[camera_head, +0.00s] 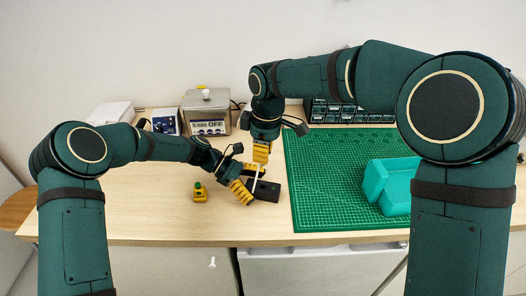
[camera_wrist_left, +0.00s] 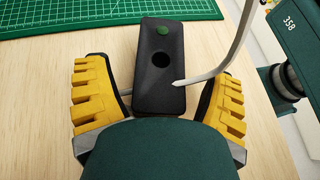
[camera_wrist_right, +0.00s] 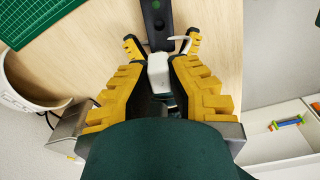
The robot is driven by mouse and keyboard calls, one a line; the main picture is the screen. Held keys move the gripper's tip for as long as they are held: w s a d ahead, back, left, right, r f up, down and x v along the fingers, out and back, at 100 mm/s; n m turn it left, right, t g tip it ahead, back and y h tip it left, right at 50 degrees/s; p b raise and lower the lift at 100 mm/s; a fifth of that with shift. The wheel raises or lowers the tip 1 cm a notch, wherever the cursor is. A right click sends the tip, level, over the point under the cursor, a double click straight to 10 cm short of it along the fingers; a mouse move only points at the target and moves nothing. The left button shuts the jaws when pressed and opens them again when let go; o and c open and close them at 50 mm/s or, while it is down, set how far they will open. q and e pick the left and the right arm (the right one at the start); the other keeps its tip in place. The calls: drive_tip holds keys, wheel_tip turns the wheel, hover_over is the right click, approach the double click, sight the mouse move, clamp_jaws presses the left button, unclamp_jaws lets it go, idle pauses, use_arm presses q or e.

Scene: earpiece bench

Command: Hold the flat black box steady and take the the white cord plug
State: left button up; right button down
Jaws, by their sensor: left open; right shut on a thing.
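The flat black box (camera_head: 266,191) lies on the wooden table left of the green mat. In the left wrist view the box (camera_wrist_left: 150,92) shows a green dot and a dark round hole. My left gripper (camera_head: 247,189) is open, with one finger on each side of the box and gaps visible. My right gripper (camera_head: 262,153) is shut on the white cord plug (camera_wrist_right: 158,72) above the box.
A yellow block with a green knob (camera_head: 200,193) stands left of the grippers. The green cutting mat (camera_head: 320,190) carries a teal bin (camera_head: 390,185). A metal device (camera_head: 206,112) and a dark drawer organizer (camera_head: 350,112) stand at the back. The front left table is clear.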

use_arm(q)
drive_tip(key=v, duration=1.2)
drive_tip(key=shift+f, duration=0.1)
